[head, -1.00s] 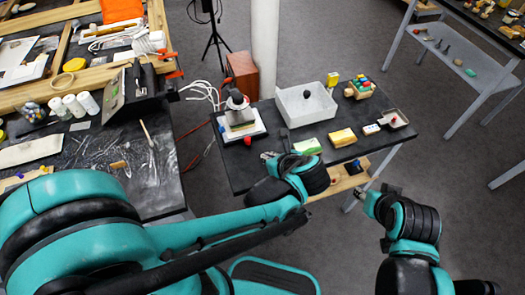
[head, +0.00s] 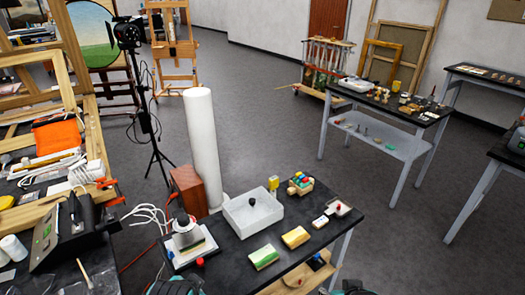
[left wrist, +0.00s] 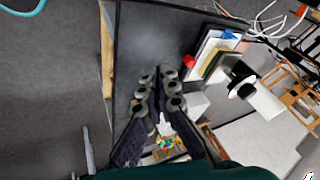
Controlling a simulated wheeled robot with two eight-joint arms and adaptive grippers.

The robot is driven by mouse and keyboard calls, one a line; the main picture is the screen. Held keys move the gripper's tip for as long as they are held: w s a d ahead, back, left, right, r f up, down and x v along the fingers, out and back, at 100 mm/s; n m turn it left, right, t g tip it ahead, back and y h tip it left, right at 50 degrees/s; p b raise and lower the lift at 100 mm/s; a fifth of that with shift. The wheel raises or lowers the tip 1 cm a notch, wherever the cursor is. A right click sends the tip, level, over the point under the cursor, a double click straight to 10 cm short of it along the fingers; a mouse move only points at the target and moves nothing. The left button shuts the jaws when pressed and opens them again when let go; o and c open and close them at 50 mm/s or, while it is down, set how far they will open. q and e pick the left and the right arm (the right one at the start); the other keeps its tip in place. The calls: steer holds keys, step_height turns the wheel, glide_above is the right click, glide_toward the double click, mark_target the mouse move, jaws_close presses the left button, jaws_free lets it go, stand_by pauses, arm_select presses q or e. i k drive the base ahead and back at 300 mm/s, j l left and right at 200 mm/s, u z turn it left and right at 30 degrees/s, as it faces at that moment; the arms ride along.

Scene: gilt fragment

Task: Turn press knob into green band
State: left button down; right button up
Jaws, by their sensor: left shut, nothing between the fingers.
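The press (head: 188,238) stands on a white base at the left end of the black table, with a dark round knob (head: 182,218) on top and a red knob (head: 200,262) at its front corner. No green band on the press can be made out. My left gripper (left wrist: 158,80) is shut and empty, apart from the press. In the head view, only small parts of my arms show at the bottom edge; the right fingers are unclear.
A white open bin (head: 252,222) stands right of the press. A green-and-white block (head: 264,257) and a yellow block (head: 295,237) lie before it. A toy with coloured blocks (head: 300,184) stands at the back. A tall white column (head: 201,140) rises behind the table.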

mark_target(183, 220)
steer(key=k+j, duration=0.2)
steer(key=j, duration=0.15)
steer(key=k+j+u, duration=0.1)
steer(key=k+j, duration=0.3)
steer(key=j, duration=0.25)
